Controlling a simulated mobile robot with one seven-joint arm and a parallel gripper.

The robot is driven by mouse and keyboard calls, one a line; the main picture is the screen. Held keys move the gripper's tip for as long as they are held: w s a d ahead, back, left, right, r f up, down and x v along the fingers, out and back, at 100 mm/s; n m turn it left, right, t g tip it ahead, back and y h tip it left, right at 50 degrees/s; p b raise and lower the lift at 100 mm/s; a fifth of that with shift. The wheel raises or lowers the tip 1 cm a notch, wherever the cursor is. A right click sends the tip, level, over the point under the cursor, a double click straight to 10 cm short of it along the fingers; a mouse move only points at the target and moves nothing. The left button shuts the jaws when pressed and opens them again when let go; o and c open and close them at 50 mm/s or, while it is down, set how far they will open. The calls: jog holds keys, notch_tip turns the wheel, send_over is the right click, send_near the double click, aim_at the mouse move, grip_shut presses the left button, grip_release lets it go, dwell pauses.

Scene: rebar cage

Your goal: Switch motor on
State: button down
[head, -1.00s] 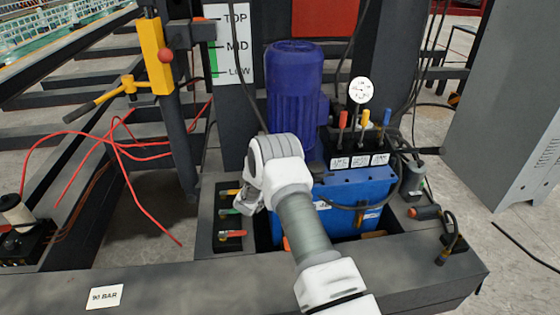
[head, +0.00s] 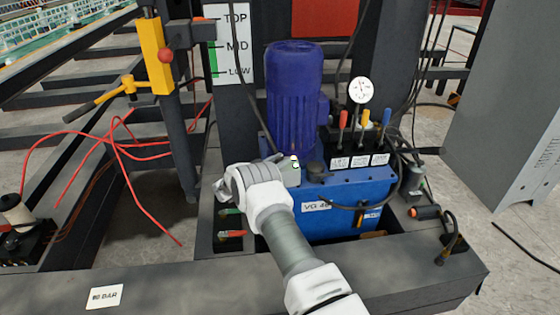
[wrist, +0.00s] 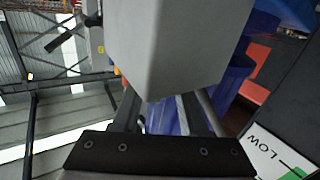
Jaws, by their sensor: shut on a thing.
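The motor (head: 295,95) is a blue ribbed cylinder standing on a blue tank (head: 345,203). A grey box (head: 286,172) with a small green-and-white mark sits at the motor's lower left, partly behind my arm. In the wrist view a large grey box (wrist: 165,45) fills the upper middle, very close, with the blue motor (wrist: 238,75) behind it. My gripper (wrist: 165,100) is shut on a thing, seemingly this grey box. The box hides its fingertips, so the exact contact cannot be seen. In the head view my wrist hides the gripper.
Red, yellow and blue levers (head: 364,119) and a round gauge (head: 361,90) stand right of the motor. Small valves with coloured handles (head: 231,234) lie below my wrist. A TOP/MID/LOW sign (head: 236,45) is on the post behind. A grey cabinet (head: 505,110) stands at the right.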

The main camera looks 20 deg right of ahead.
jog(key=shift+c, duration=2.2)
grip_release()
jog(key=p+v, duration=0.4)
jog(key=v, duration=1.3)
jog(key=shift+a, duration=0.25)
